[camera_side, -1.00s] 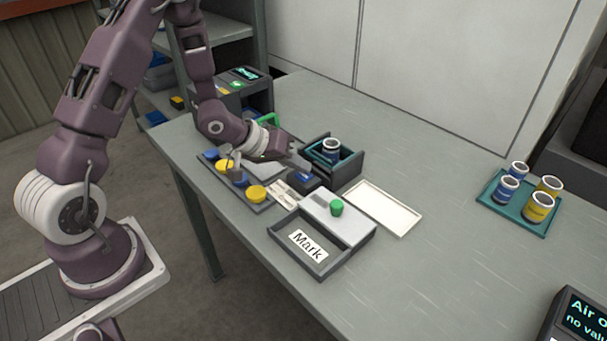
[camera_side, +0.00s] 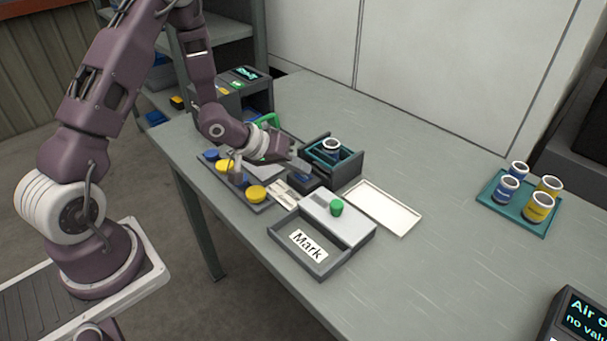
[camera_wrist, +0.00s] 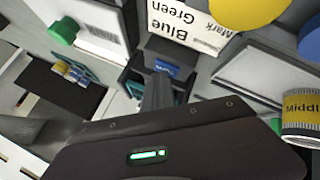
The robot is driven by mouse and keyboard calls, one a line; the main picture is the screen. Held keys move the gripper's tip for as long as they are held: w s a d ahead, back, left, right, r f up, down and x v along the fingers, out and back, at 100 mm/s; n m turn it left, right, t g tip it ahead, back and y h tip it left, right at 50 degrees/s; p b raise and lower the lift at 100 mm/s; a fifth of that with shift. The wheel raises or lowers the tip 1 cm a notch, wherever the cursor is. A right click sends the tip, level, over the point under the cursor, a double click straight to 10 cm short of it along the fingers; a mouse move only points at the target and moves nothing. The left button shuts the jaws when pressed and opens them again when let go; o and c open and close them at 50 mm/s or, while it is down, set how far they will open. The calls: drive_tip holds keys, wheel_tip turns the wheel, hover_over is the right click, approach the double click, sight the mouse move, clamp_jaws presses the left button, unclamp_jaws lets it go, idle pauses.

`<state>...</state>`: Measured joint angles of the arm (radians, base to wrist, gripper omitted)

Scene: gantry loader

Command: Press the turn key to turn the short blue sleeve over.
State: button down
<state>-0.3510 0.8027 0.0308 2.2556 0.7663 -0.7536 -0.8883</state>
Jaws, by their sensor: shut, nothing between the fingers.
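The short blue sleeve (camera_side: 331,148) with a white rim stands upright in a teal-edged cradle inside a dark open-fronted housing (camera_side: 348,167). A small dark block in front of the housing carries a blue-labelled key (camera_wrist: 166,68); its lettering is too small to read. My gripper (camera_side: 297,163) is shut and empty, just above this block. In the wrist view the closed fingers (camera_wrist: 158,90) point at the blue key, close to it. I cannot tell whether they touch it. The fingers and hand hide part of the housing, and the sleeve is not clear in that view.
A grey tray marked "Mark" (camera_side: 323,264) and a white box with a green button (camera_side: 336,207) stand in front. A white tray (camera_side: 408,230) lies to the right. A teal tray (camera_side: 543,233) with several sleeves stands far right. Yellow and blue discs (camera_side: 256,193) lie left.

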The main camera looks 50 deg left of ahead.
drive_tip(key=shift+r, duration=0.75)
